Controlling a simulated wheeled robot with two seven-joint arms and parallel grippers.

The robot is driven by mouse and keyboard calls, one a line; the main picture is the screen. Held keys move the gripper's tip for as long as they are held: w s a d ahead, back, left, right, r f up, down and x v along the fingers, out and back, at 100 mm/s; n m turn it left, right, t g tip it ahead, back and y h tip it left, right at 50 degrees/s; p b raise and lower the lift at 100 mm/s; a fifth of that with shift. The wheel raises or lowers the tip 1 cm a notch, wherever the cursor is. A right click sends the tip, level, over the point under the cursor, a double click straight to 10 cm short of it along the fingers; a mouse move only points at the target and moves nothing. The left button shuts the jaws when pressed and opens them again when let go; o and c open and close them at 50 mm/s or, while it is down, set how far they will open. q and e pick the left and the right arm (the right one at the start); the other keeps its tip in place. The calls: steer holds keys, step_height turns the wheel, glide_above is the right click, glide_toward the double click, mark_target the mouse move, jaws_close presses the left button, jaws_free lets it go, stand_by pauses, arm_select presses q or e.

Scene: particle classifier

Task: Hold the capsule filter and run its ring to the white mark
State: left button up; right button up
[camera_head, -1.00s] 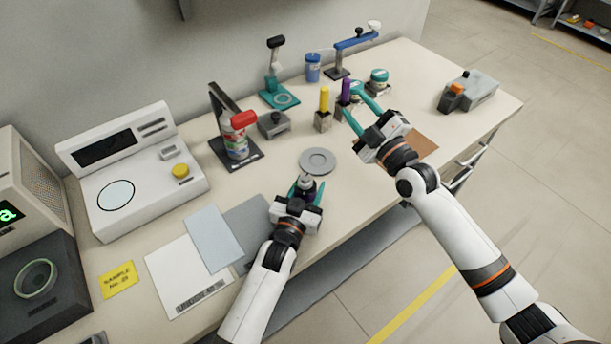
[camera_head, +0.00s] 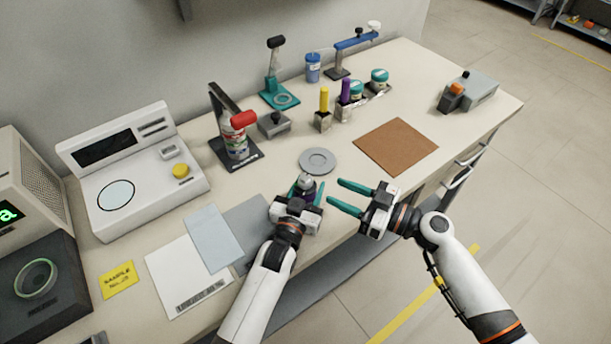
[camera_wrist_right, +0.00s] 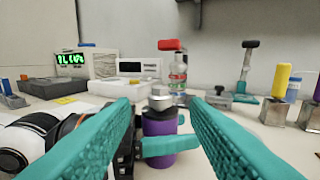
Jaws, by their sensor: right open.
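The capsule filter (camera_head: 306,184) has a dark purple body and a grey metal top. It stands upright between the teal fingers of my left gripper (camera_head: 306,190), which look closed on its body. In the right wrist view the purple body (camera_wrist_right: 159,128) shows with a grey collar and knob above, and a left finger across it. My right gripper (camera_head: 337,192) is open and empty, just right of the filter, its fingers pointing at it. In the right wrist view the filter lies beyond and between the open fingers. I cannot make out a white mark.
A grey round plate (camera_head: 317,160) lies just behind the filter. A brown mat (camera_head: 397,146) lies to the right. Yellow- and purple-handled tools (camera_head: 324,103), a red-capped bottle on a stand (camera_head: 236,142) and a white instrument (camera_head: 135,170) stand farther back. The table's front edge runs beneath my arms.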

mark_target(309, 181)
steer(key=x, duration=0.9)
steer(key=shift+w+a, duration=0.1)
steer(key=shift+a, duration=0.1)
steer(key=shift+c, duration=0.3)
steer(key=c, duration=0.7)
steer(key=shift+f+m+t+h, duration=0.1)
steer(key=shift+m+t+h, duration=0.3)
steer(key=shift+t, duration=0.1)
steer(key=shift+m+t+h, duration=1.1)
steer(key=shift+m+t, duration=0.1)
steer(key=shift+t, duration=0.3)
steer(key=o, duration=0.8)
steer(key=shift+c, duration=0.2)
